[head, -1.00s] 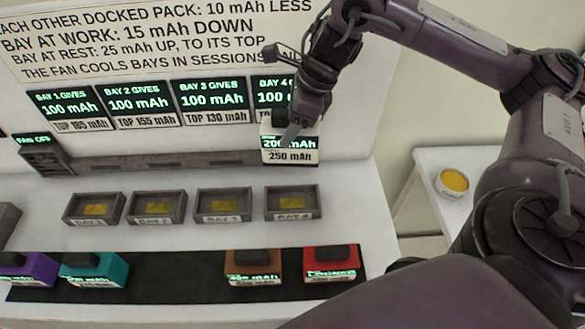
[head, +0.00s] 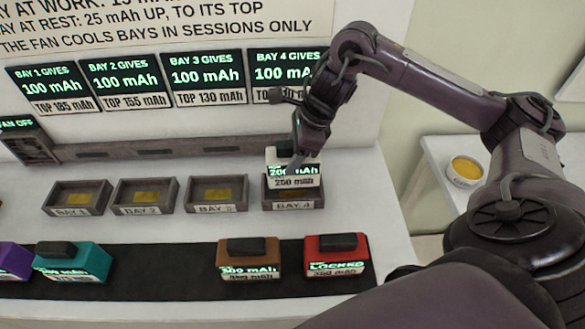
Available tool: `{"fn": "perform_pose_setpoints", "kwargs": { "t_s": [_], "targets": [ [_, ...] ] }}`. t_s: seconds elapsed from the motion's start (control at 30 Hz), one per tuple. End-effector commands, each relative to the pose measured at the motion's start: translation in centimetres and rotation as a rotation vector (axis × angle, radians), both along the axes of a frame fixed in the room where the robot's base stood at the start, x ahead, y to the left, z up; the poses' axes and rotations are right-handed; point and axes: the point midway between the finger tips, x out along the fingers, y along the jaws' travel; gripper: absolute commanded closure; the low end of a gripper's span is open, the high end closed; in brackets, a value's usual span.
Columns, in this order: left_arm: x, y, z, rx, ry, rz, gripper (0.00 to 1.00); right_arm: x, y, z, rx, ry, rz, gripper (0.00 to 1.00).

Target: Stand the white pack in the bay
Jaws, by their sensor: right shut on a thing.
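The white pack (head: 293,181) reads 200 mAh on its display with 250 mAh printed below. My right gripper (head: 297,155) is shut on its top and holds it upright. The pack is at bay 4 (head: 267,203), covering most of that bay's opening; I cannot tell whether it touches the bay floor. Bay 1 (head: 55,192), bay 2 (head: 120,199) and bay 3 (head: 193,204) are open trays with gold contacts and stand empty. My left gripper is not in view.
On the black strip (head: 160,270) stand a purple pack (head: 12,262), a teal pack (head: 85,262), a brown pack (head: 248,257) and a red pack (head: 337,258) reading LOCKED. The fan unit (head: 33,148) reads off. A side table (head: 440,160) holds a yellow-topped round item (head: 466,170).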

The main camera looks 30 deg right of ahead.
Motion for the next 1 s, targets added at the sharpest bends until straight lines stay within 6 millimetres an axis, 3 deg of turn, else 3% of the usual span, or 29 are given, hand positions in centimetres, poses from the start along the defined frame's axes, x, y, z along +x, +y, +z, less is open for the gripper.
{"fn": "perform_pose_setpoints", "kwargs": {
  "t_s": [0.37,0.57,0.6,0.73,1.0],
  "targets": [
    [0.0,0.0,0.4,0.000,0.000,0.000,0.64,0.0,0.0,-3.6,0.002,-0.001,-0.001,0.87],
    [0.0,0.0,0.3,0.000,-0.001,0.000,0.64,0.1,0.0,-3.9,0.001,-0.004,0.000,0.87],
    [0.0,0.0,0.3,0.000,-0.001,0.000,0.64,0.0,0.0,-4.0,0.000,-0.001,0.000,0.44],
    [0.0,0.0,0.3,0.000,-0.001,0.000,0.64,0.0,0.0,-4.0,0.000,-0.001,0.000,0.27],
    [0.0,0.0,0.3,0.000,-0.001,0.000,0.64,0.0,0.0,-4.0,0.000,-0.002,0.001,0.26]
  ]
}}
